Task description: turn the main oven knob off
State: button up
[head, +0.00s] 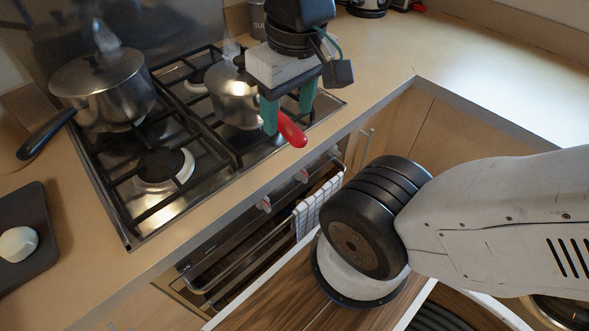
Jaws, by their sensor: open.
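The oven front below the hob carries small knobs with reddish and white marks. One knob (264,203) is at the left, another knob (302,176) is to its right, and a third seems to be near the right end, too small to tell. I cannot tell which one is the main oven knob or how each is turned. My gripper (288,119) has teal fingers, is open and points down over the hob's front right corner. It is above and apart from the knobs. A red handle (291,130) shows between and below its fingers.
A steel pot (236,98) stands behind the gripper, partly hidden. A larger lidded pot (103,88) is at the hob's left rear. A checked towel (308,212) hangs on the oven rail. A dark board (27,240) lies at the left; the right counter is largely clear.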

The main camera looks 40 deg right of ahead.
aim_at(333, 150)
jog(key=u, duration=0.05)
jog(key=k, duration=0.5)
jog(key=z, duration=1.9)
jog(key=k, duration=0.85)
jog(key=u, duration=1.7)
